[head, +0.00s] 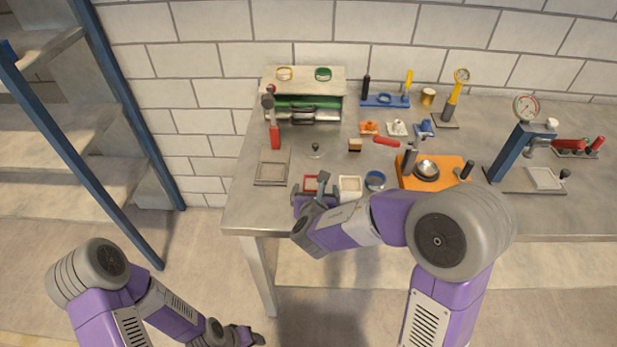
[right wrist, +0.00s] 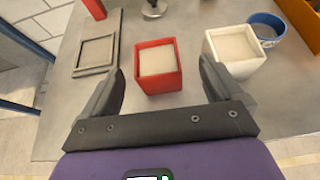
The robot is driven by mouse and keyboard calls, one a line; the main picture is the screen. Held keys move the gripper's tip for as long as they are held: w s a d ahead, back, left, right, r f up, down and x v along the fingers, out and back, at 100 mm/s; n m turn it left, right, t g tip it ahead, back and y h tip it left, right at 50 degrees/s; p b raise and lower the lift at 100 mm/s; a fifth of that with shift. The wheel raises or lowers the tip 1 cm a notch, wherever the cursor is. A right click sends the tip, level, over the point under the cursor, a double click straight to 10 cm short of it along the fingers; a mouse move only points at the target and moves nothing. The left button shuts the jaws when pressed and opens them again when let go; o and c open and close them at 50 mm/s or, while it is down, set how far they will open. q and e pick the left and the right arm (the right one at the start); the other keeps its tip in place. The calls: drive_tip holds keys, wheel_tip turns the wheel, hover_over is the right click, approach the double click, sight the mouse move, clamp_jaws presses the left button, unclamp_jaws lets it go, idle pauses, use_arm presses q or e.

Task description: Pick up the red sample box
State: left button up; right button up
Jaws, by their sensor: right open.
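The red sample box (right wrist: 160,84) is a small square open-top box with pale, sand-like filling. It stands upright on the bench, and in the head view its red rim (head: 306,184) shows near the bench's front edge, partly hidden by my right gripper. My right gripper (head: 313,196) is open, and in the right wrist view its fingers (right wrist: 158,80) are on either side of the box with a gap at each side. I see no contact with the box. My left gripper (head: 250,337) is low at the bottom, away from the bench; its jaw gap is unclear.
A flat grey square frame (right wrist: 78,70) lies to the left. An orange base (head: 405,181) and a blue press (head: 508,152) stand further right.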

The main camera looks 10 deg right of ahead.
sight(314, 179)
drive_tip(key=shift+w+r, duration=0.2)
drive_tip(key=shift+w, duration=0.15)
drive_tip(key=shift+w+f, duration=0.15)
drive_tip(key=shift+w, duration=0.2)
drive_tip(key=x, duration=0.2)
drive_tip(key=b+x, duration=0.1)
drive_tip(key=x, duration=0.2)
drive_tip(key=shift+f, duration=0.5)
drive_tip(key=shift+w+d+f, duration=0.1)
drive_tip(key=shift+w+f, duration=0.1)
drive_tip(key=shift+w, duration=0.2)
drive_tip(key=shift+r, duration=0.1)
drive_tip(key=c, duration=1.2)
